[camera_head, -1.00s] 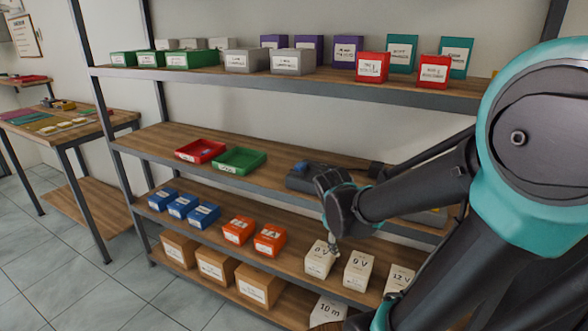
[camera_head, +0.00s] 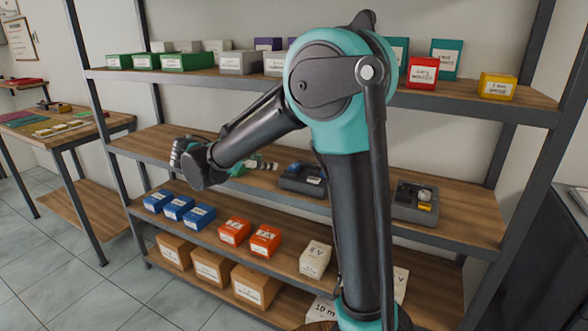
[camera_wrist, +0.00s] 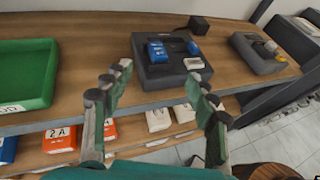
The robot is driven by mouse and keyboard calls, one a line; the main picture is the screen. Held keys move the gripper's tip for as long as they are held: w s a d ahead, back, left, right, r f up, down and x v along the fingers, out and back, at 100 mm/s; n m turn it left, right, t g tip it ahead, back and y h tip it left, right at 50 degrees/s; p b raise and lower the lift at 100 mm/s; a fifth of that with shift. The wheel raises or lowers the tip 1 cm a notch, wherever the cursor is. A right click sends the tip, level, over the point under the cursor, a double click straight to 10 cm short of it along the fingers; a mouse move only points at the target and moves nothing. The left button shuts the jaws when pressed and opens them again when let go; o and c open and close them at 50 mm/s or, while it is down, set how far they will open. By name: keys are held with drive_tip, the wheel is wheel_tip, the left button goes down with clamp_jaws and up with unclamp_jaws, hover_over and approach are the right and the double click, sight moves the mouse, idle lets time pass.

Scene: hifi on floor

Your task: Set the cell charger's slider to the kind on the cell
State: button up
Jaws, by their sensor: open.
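A dark grey device (camera_wrist: 152,72) sits on the middle shelf, with a blue block (camera_wrist: 157,51), another small blue part (camera_wrist: 193,47) and a whitish piece (camera_wrist: 194,63) on it. It also shows in the head view (camera_head: 296,184). A second grey device (camera_wrist: 258,62) with a yellow part and a round pale part stands to its right, also in the head view (camera_head: 408,208). I cannot tell for sure which is the cell charger, nor read a slider or cell marking. My gripper (camera_wrist: 158,76) is open and empty, its fingers apart in front of the first device.
A green tray (camera_wrist: 22,75) lies left on the same shelf. A small black box (camera_wrist: 199,25) stands behind the devices. Orange boxes (camera_head: 265,241) and white boxes (camera_head: 315,259) stand on the shelf below. Shelf posts (camera_head: 565,130) frame the sides. Bare wood surrounds the devices.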

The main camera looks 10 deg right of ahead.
approach(294, 165)
drive_tip(key=w+d, duration=0.1)
drive_tip(key=d, duration=0.2)
drive_tip(key=shift+w+d+f, duration=1.6)
drive_tip(key=shift+d+f, duration=0.05)
drive_tip(key=shift+d, duration=0.2)
clamp_jaws()
